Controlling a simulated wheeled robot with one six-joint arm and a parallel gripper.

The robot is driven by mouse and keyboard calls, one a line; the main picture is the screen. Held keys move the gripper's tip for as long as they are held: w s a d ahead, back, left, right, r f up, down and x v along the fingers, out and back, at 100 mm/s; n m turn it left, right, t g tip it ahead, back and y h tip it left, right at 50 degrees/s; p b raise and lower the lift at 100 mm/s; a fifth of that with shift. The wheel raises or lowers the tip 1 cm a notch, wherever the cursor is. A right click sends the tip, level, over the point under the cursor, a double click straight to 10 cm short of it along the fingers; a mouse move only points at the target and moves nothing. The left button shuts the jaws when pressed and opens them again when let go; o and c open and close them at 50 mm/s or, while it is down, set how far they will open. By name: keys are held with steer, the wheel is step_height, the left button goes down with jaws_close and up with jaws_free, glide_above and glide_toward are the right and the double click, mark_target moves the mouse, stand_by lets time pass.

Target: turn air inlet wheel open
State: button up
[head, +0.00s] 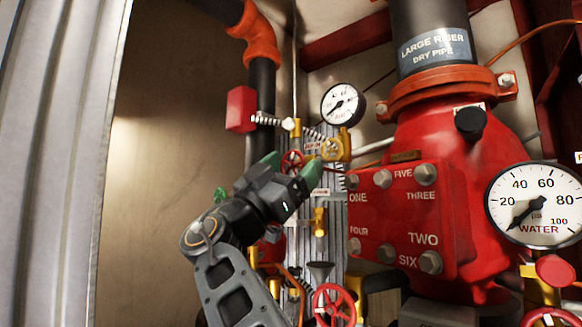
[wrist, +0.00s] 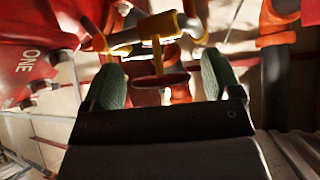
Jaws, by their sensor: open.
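A small red handwheel (head: 292,158) on a yellow valve is at the centre of the head view, partly hidden by my gripper. It appears to be the air inlet wheel, but the small labels are not readable. My gripper (head: 293,166) has green fingertips, spread open on either side of the wheel. In the wrist view the red wheel (wrist: 162,80) is seen nearly edge-on between the open fingers (wrist: 161,76), with gaps on both sides. Its yellow valve body (wrist: 140,32) is just beyond. I cannot tell the wheel's turn position.
The red bolted cover plate (head: 400,215) and WATER gauge (head: 538,205) stand further right. A red box (head: 241,109) is above left. Open space lies left by the tan wall (head: 165,190).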

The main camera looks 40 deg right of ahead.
steer(key=shift+c, duration=0.5)
steer(key=c, duration=0.8)
